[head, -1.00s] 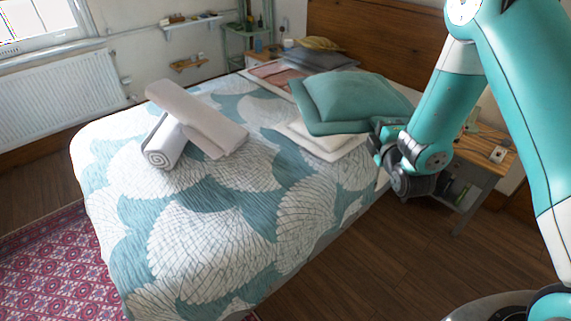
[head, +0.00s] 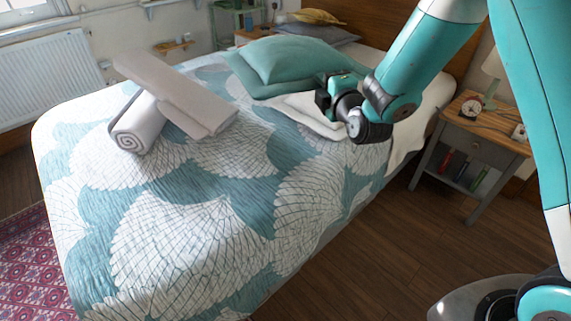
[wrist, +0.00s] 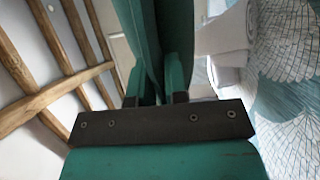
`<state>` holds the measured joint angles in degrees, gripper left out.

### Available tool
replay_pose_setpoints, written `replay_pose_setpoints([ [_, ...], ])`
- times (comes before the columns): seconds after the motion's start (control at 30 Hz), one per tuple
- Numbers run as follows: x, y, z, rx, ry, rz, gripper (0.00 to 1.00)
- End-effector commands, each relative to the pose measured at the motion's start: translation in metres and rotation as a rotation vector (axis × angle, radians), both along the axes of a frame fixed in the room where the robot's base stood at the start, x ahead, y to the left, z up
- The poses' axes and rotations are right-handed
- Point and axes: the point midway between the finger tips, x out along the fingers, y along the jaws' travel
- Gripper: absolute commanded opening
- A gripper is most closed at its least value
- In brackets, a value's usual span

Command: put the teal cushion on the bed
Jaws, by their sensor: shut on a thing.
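The teal cushion (head: 285,58), plump with a flat border, is over the far right part of the bed (head: 235,185) in the head view. I cannot tell whether it touches the bedding beneath. My gripper (head: 322,92) comes from the right and is shut on the cushion's near right edge. In the wrist view, the cushion (wrist: 148,35) stands between the two fingers of my gripper (wrist: 157,85). The bed has a teal and white scalloped cover. The gripper partly hides the pale folded cloth (head: 303,108) below the cushion.
A rolled white towel (head: 137,128) and a pale slab-like thing (head: 180,98) lie on the bed's left side. Yellow (head: 317,17) and grey (head: 310,33) cushions are behind the teal one. A nightstand (head: 480,130) stands to the right. The bed's near middle is clear.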

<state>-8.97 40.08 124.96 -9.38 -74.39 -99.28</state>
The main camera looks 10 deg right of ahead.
Motion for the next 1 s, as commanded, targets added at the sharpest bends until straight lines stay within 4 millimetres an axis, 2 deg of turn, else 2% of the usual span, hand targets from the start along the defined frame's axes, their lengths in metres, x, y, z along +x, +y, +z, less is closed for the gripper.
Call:
replay_pose_setpoints([
  [0.03, 0.005, 0.004, -0.021, -0.005, -0.02, 0.003, 0.0],
  [0.4, 0.002, 0.093, -0.071, -0.005, -0.021, 0.144, 0.0],
  [0.7, -0.023, 0.158, -0.105, 0.002, -0.02, 0.253, 0.0],
  [0.83, -0.037, 0.18, -0.115, 0.005, -0.018, 0.292, 0.0],
  [1.0, -0.052, 0.197, -0.12, 0.008, -0.015, 0.326, 0.0],
])
